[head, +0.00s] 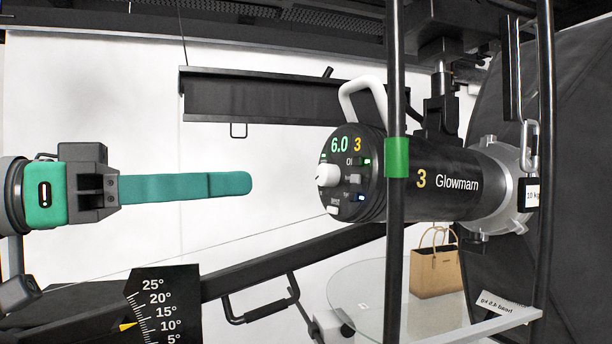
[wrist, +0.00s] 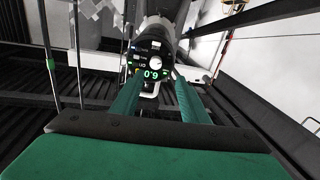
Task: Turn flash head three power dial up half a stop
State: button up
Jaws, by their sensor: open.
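Flash head three (head: 435,183) is a black cylinder marked "3 Glowmarn" at the right of the head view. Its round rear panel faces left and reads "6.0" and "3". The white power dial (head: 327,175) sticks out of that panel at its left side; it also shows in the wrist view (wrist: 155,61). My gripper (head: 245,183) has green fingers pointing right at the panel, a clear gap short of the dial. In the wrist view the two fingers (wrist: 152,85) are apart, with the panel beyond and between them. Nothing is held.
A dark upright pole with a green band (head: 397,157) stands in front of the head's body. A white handle (head: 362,97) rises above the panel. A black slanted bar (head: 270,262) with an angle scale (head: 163,305) runs below my gripper. A tan bag (head: 436,270) sits on a round glass table.

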aim_at(321, 176)
jog(key=x, duration=0.9)
jog(key=shift+s+d+r, duration=0.2)
jog(key=shift+s, duration=0.05)
jog(key=shift+x, duration=0.9)
jog(key=shift+s, duration=0.1)
jog(key=shift+d, duration=0.1)
grip_shut()
jog(key=shift+m, duration=0.3)
